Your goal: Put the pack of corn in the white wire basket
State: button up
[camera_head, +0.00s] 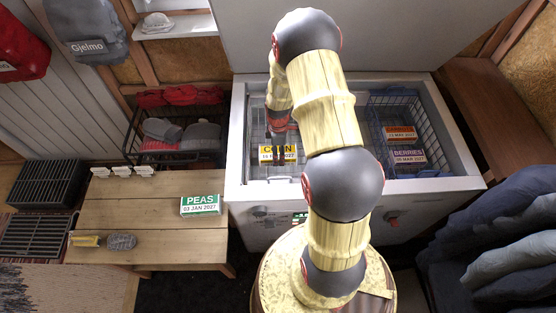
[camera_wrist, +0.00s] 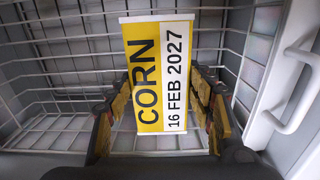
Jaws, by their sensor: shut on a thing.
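The pack of corn (camera_head: 277,153) is yellow and white with "CORN 16 FEB 2027" on it. In the wrist view the pack (camera_wrist: 158,72) stands between the two fingers of my gripper (camera_wrist: 160,105). My gripper (camera_head: 281,160) is shut on it, at the left part of the open white freezer. The white wire basket (camera_wrist: 70,60) surrounds the pack in the wrist view, with its wire walls and floor in sight. In the head view part of this basket (camera_head: 256,118) shows left of my arm. I cannot tell whether the pack touches the basket floor.
A blue wire basket (camera_head: 434,120) at the freezer's right holds an orange pack (camera_head: 400,133) and a purple berries pack (camera_head: 408,156). A peas pack (camera_head: 200,205) and a brush (camera_head: 121,241) lie on the wooden table (camera_head: 140,213). The freezer rim (camera_head: 237,140) borders the opening.

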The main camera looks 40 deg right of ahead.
jog(key=shift+f+b, duration=0.65)
jog(key=shift+f, duration=2.2)
jog(key=shift+f, duration=0.15)
jog(key=o, duration=1.5)
jog(key=shift+o, duration=0.3)
